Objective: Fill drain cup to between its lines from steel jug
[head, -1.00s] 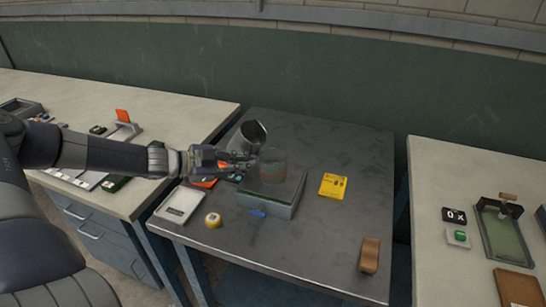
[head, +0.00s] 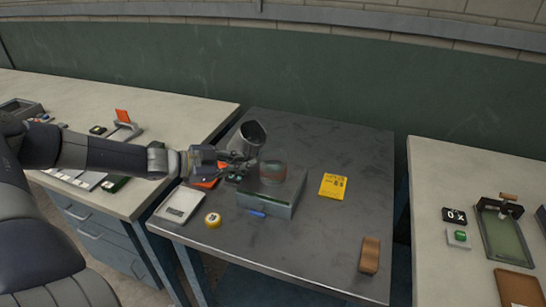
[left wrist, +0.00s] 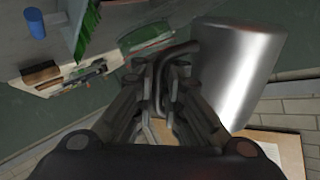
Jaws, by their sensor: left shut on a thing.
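The steel jug (head: 244,140) is held in the air above the left back part of the dark table, its mouth tipped to the right. My left gripper (head: 240,162) is shut on the jug's handle; the left wrist view shows the handle (left wrist: 163,68) between the fingers beside the shiny jug body (left wrist: 236,70). The clear drain cup (head: 273,168), with a reddish band, stands on a grey-green box (head: 268,207), just right of my gripper and lower than the jug's mouth. The liquid level and the cup's lines are too small to tell. My right gripper is not in view.
Pale benches stand on both sides.

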